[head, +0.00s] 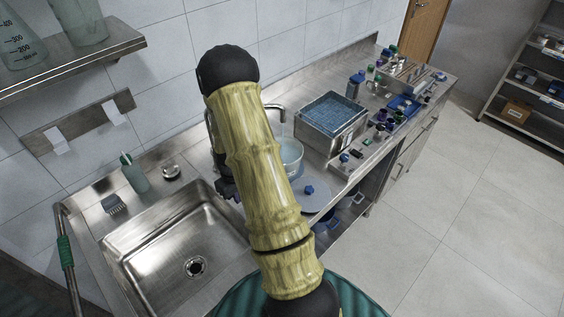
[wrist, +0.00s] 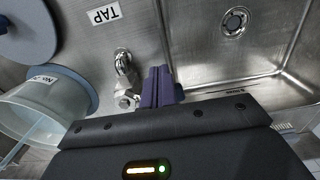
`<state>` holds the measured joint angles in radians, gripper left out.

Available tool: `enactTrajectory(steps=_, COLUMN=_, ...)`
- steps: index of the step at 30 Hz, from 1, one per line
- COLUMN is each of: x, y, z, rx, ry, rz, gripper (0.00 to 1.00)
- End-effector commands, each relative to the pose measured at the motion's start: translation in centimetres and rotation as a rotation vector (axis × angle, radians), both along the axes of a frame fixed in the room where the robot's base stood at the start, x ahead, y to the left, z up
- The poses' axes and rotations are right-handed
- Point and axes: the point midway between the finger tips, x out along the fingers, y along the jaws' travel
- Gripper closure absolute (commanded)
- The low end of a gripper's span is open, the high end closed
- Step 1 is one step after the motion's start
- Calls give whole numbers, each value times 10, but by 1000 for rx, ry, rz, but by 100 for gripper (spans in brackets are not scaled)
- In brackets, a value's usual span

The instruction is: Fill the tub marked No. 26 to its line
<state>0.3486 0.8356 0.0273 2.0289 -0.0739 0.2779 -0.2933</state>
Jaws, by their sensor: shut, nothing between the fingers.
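A round clear tub (head: 291,158) stands on the steel counter, partly behind my arm, under the curved tap spout (head: 277,107). It looks bluish inside; its line and water level cannot be made out. In the wrist view the tub (wrist: 45,108) has a blue rim and a label starting "No."; the number is not readable. A metal tap fitting (wrist: 125,75) sits below a "TAP" label (wrist: 101,16). My gripper (wrist: 158,75) is shut and empty, its purple fingers just right of the fitting; contact is unclear. In the head view my gripper (head: 229,191) is mostly hidden by my arm.
The sink (head: 165,250) lies left of my gripper, with a soap bottle (head: 133,172) behind it. A round grey-blue lid (head: 316,199) lies by the tub. A water bath (head: 332,118) and many small items crowd the counter to the right.

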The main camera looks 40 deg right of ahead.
Motion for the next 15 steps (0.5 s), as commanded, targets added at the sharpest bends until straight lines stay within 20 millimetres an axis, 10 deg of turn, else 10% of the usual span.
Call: enactTrajectory(steps=15, x=4, y=1, z=0, rx=0, ry=0, rz=1, gripper=100)
